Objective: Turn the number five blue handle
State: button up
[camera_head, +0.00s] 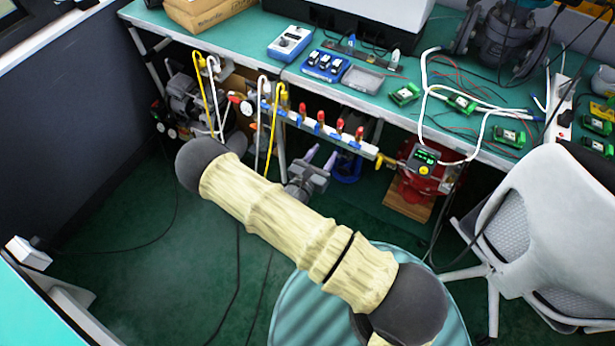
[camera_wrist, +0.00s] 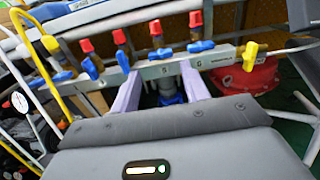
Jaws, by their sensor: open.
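A pale manifold bar carries a row of blue handles with red-capped fittings above. The rightmost blue handle (camera_wrist: 201,46), probably number five, lies flat along the bar; a small dark mark below it is too blurred to read surely. It also shows in the head view (camera_head: 355,145). My gripper (camera_wrist: 160,70) is open and empty, its two purple fingers pointing at the bar. The neighbouring blue handle (camera_wrist: 160,54) shows between the fingertips, and the rightmost one is just right of the right finger. In the head view my gripper (camera_head: 320,158) is below and in front of the bar.
A yellow handle (camera_wrist: 250,55) sits at the bar's right end, near a red round device (camera_head: 425,172). Yellow and white hoses (camera_head: 206,95) stand at the left. The green table (camera_head: 400,68) overhangs the bar. A white chair (camera_head: 540,215) stands right.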

jog(key=v, duration=0.9)
jog(key=shift+s+r, duration=0.1)
